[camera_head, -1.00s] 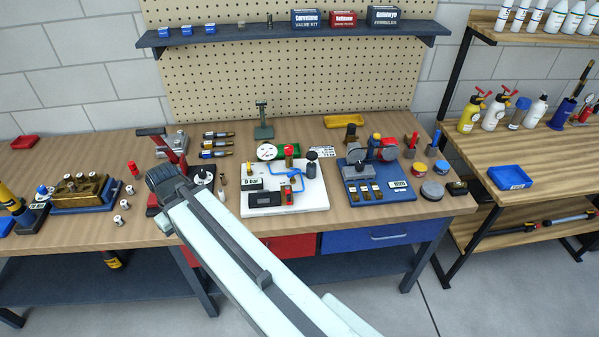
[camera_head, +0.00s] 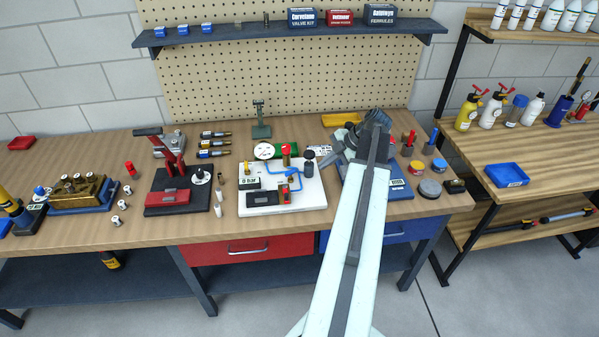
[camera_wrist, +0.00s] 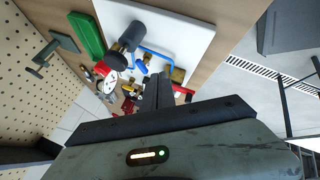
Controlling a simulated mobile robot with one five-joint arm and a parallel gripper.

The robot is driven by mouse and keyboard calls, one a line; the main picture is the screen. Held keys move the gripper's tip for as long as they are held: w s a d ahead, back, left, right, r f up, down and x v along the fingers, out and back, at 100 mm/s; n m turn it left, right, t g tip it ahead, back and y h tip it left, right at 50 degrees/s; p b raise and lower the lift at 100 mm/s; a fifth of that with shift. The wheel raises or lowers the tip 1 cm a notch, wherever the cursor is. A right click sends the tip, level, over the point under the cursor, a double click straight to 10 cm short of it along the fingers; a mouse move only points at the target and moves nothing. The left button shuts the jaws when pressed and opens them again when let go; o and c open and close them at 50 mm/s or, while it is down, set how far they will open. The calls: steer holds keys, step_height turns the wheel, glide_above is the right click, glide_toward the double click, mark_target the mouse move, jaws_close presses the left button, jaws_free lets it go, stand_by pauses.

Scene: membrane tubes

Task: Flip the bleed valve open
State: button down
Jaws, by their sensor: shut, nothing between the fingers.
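A white test board (camera_head: 315,195) on the bench carries a round gauge (camera_head: 264,151), blue tubing (camera_head: 270,171), a red knob (camera_head: 286,150), a black knob (camera_head: 309,154) and a small red part (camera_head: 295,173) near its front. I cannot tell for sure which of these is the bleed valve. My gripper (camera_head: 335,160) is by the board's right side, partly hidden by my arm. In the wrist view my gripper (camera_wrist: 158,88) is shut and empty, with its fingers seen against the board's fittings. There the black knob (camera_wrist: 124,40) stands left of the fingers and the blue tubing (camera_wrist: 155,55) lies beyond them.
A blue-based fixture (camera_head: 395,192) sits right of the board, largely behind my arm. A dark press with a red handle (camera_head: 170,150) stands to the left. A green case (camera_head: 287,150) lies behind the board. Bare bench shows along the front edge.

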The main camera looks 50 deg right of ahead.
steer(key=b, duration=0.9)
glide_toward(292, 178)
steer(key=f, duration=0.1)
steer(key=s+a+f, duration=0.2)
steer(key=f, duration=0.1)
steer(key=w, duration=0.2)
steer(key=w+p, duration=0.1)
steer(key=shift+w+d+r, duration=0.25)
steer(key=shift+w+d, duration=0.05)
steer(key=shift+w, duration=0.4)
steer(key=shift+w+d, duration=0.1)
steer(key=shift+d, duration=0.15)
steer(key=shift+a, duration=0.1)
steer(key=shift+s+a, duration=0.35)
steer(key=shift+a, duration=0.3)
